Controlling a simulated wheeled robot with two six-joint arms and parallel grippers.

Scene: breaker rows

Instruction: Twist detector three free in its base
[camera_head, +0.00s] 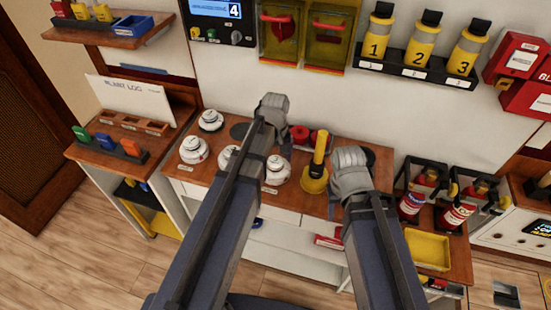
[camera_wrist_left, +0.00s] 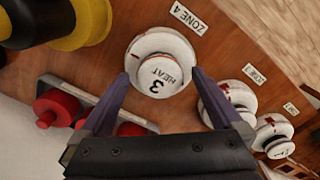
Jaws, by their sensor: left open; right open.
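Detector three (camera_wrist_left: 160,62), a round white head marked "HEAT 3", sits in its base beside the "ZONE 4" label (camera_wrist_left: 188,17) in the left wrist view. In the head view it is the white detector (camera_head: 276,172) just right of my left arm. My left gripper (camera_wrist_left: 162,78) is open, with one finger on each side of the detector; I cannot tell whether they touch it. In the head view its wrist (camera_head: 271,108) shows and its fingers are hidden. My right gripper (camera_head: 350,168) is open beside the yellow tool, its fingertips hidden.
Other white detectors (camera_head: 193,149) stand to the left on the wooden bench. A yellow upright tool (camera_head: 317,165) and a rack with red parts (camera_wrist_left: 57,107) are close to my left gripper. Fire extinguishers (camera_head: 416,197) and a yellow tray (camera_head: 428,250) are at right.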

